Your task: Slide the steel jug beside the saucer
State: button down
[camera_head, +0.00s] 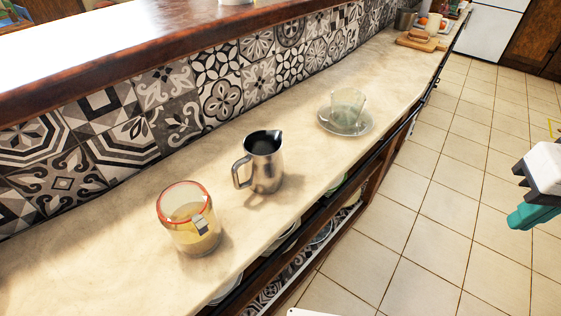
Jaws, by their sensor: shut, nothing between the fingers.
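The steel jug (267,172) stands upright on the pale stone counter, its handle toward the left and its spout toward the upper right. The saucer (346,131) lies farther along the counter, to the right of the jug and apart from it. A clear glass cup (347,103) stands on the saucer. My gripper (530,216), with teal fingers, shows at the right edge, over the tiled floor and well away from the jug. It is shut and holds nothing; part of it is cut off by the frame.
A red-rimmed glass with yellowish drink and a tag (188,222) stands left of the jug. A patterned tile wall (220,90) backs the counter (295,118). Bare counter separates jug and saucer. Dishes sit on shelves below. A wooden board (418,42) lies far back.

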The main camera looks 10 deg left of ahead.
aim_at(262, 160)
jog(key=z, duration=0.2)
jog(key=k, duration=0.55)
jog(key=u, duration=1.1)
jog(key=i, duration=0.5)
jog(key=u, duration=0.05)
